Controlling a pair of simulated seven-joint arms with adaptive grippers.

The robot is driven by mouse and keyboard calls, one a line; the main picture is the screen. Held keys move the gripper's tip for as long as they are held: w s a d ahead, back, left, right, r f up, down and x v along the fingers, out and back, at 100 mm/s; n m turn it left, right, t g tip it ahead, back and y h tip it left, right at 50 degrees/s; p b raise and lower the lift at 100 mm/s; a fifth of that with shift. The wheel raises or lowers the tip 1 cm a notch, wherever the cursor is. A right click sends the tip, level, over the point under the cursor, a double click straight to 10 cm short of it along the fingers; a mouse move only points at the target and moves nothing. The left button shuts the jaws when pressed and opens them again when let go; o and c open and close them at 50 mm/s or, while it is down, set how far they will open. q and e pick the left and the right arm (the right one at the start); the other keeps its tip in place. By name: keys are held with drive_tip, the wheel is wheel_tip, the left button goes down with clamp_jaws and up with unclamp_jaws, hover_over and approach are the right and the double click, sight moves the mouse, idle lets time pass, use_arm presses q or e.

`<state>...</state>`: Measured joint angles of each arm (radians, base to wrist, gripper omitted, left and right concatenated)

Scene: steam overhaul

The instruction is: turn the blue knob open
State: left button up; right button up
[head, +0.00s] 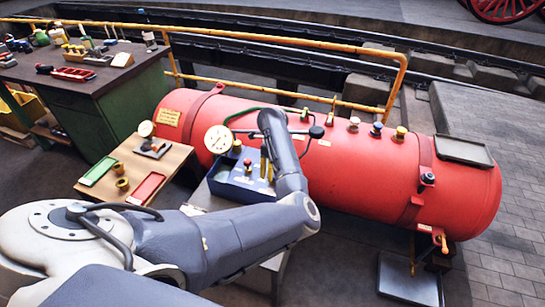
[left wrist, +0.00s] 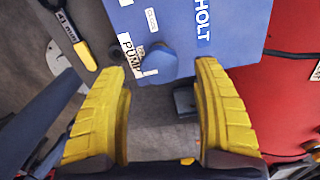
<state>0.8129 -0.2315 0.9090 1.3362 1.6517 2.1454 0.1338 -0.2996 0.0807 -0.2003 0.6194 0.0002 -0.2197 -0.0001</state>
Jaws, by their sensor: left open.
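The blue knob (left wrist: 161,64) shows in the left wrist view as a rounded blue cap at the lower edge of a blue panel (left wrist: 235,25) with white labels. My left gripper (left wrist: 161,68) is open, with one yellow finger on each side of the knob. I cannot tell whether the fingers touch it. In the head view my left gripper's yellow fingers (head: 265,162) point down over the blue box (head: 238,190) in front of the red tank. I cannot make out the knob there. My right gripper is not in view.
The long red tank (head: 345,175) lies behind the box, with several small valves on top and a dial gauge (head: 218,139). A wooden table (head: 128,155) with a green and a red tray stands to the left. A yellow-handled tool (left wrist: 84,55) shows at upper left of the wrist view.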

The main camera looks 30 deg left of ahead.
use_arm(q)
wheel_tip(320, 180, up, 8)
drive_tip(key=shift+r, duration=0.25)
idle(0.5)
